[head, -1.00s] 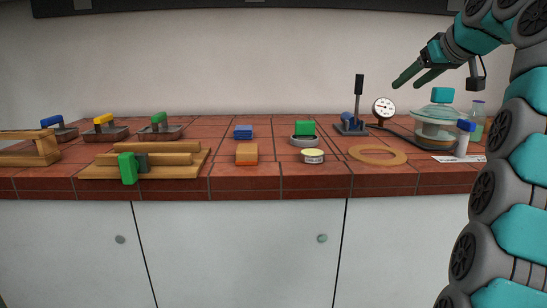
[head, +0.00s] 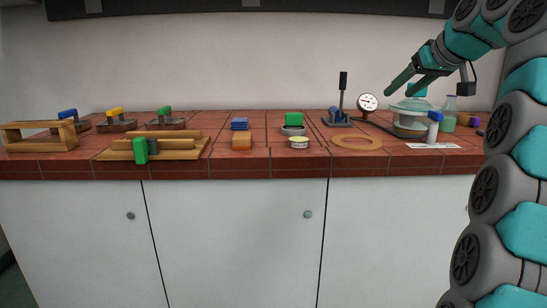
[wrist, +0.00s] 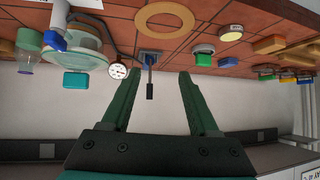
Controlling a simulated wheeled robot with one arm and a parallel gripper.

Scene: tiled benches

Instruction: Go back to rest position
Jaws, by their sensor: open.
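My gripper (head: 408,82) is raised at the upper right of the head view, in front of the wall and above the bench. Its two green fingers are apart with nothing between them. The wrist view shows the same open fingers (wrist: 158,88), with the tiled bench (wrist: 225,12) upside down along the top. In the head view the gripper overlaps the top of a glass vessel with a teal knob (head: 417,91); I cannot tell the gap between them. My arm folds down the right side of the head view.
The red tiled bench (head: 230,165) holds a pressure gauge (head: 367,103), a black lever (head: 342,95), a tan ring (head: 357,143), a green block (head: 294,119), an orange block (head: 242,141), a wooden vise-like fixture (head: 180,150) and several handled trowels (head: 116,122). White cabinets stand below.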

